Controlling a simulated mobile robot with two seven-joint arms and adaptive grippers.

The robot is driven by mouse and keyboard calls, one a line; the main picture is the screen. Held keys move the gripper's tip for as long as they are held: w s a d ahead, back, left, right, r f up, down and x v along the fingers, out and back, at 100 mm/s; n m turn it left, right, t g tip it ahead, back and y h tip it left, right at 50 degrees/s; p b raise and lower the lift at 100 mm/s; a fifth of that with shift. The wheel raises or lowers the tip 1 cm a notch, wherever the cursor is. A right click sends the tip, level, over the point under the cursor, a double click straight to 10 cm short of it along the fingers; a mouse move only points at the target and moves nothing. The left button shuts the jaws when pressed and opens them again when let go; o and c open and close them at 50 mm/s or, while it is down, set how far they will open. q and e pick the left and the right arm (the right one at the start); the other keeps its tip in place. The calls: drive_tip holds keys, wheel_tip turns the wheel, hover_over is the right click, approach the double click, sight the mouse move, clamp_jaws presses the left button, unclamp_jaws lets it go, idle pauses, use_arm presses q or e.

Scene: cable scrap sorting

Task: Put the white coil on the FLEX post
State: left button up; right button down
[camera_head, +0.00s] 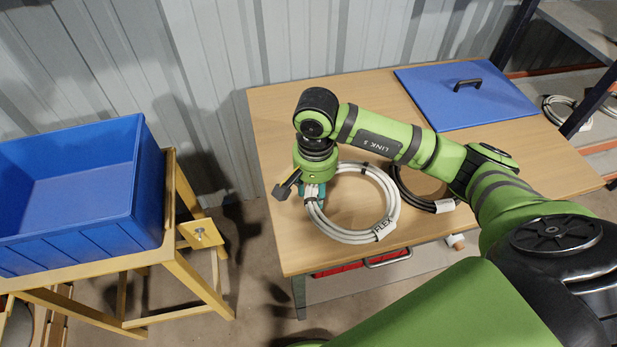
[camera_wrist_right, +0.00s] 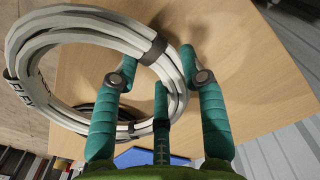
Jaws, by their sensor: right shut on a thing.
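The white coil (camera_head: 345,236) has a tag reading FLEX. In the head view it shows over the front left part of the table. My right gripper (camera_head: 314,190) is shut on the coil's left side. In the right wrist view the teal fingers of the gripper (camera_wrist_right: 156,60) close around the strands of the white coil (camera_wrist_right: 80,18), near a dark band. I cannot tell whether the coil touches the table. I see no post labelled FLEX. My left gripper is not in view.
A black coil (camera_head: 423,204) with a white tag lies right of the white one. A blue lid (camera_head: 440,101) lies at the table's (camera_head: 275,130) back right. A blue bin (camera_head: 85,245) stands left on a yellow frame with a small bracket (camera_head: 201,234). Shelving (camera_head: 596,35) stands right.

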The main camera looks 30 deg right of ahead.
drive_tip(key=w+f, duration=0.1)
drive_tip(key=w, duration=0.1)
drive_tip(key=w+f, duration=0.1)
drive_tip(key=w, duration=0.1)
drive_tip(key=w+f+p, duration=0.1)
drive_tip(key=shift+w+d+f, duration=0.15)
drive_tip(key=shift+w+d, duration=0.05)
drive_tip(key=shift+w, duration=0.2)
wheel_tip(320, 180, down, 4)
drive_tip(key=shift+r+p, duration=0.2)
drive_tip(key=shift+p, duration=0.6)
drive_tip(key=shift+f, duration=0.3)
drive_tip(key=shift+f, duration=0.15)
drive_tip(key=c, duration=0.7)
unclamp_jaws()
